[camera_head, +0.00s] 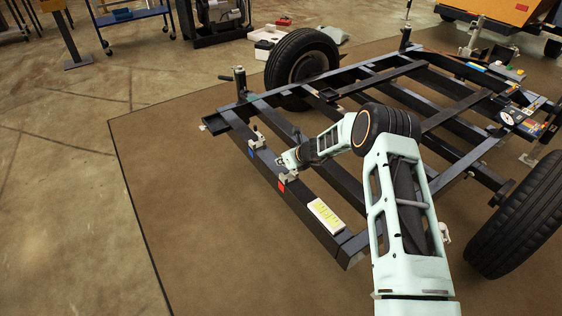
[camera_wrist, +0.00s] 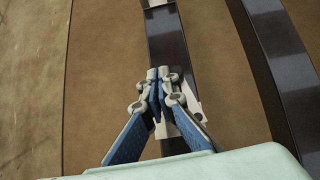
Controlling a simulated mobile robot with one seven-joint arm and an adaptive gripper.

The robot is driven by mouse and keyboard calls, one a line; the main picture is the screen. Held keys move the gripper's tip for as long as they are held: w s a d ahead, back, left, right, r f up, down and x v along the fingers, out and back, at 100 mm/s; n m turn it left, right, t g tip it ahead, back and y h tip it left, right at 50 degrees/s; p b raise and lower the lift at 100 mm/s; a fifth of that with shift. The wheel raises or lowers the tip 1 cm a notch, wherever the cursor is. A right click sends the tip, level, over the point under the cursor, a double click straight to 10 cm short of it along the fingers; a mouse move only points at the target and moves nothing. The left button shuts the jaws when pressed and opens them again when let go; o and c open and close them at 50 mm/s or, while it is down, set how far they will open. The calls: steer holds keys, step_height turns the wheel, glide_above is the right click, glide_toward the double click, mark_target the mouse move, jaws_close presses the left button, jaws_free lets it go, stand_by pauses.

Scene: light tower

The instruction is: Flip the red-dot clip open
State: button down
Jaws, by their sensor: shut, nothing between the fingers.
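The red-marked clip (camera_head: 290,176) is a small pale metal piece on the near left rail of the black trailer frame (camera_head: 320,195). A red patch (camera_head: 281,187) sits on the rail just beside it. My gripper (camera_head: 280,163) is at the clip, its tip just above and beyond it on the rail. In the wrist view my gripper (camera_wrist: 159,75) has both fingertips together with nothing between them.
A second clip (camera_head: 257,137) with a blue patch (camera_head: 251,153) stands farther along the same rail. A white box with yellow marks (camera_head: 326,214) lies on the rail nearer me. Tyres (camera_head: 302,62) flank the frame. Brown matting left of the rail is clear.

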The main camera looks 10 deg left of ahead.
steer(key=shift+d, duration=0.1)
steer(key=shift+s+d, duration=0.15)
steer(key=shift+d, duration=0.55)
steer(key=shift+s+b, duration=0.15)
steer(key=shift+b, duration=0.15)
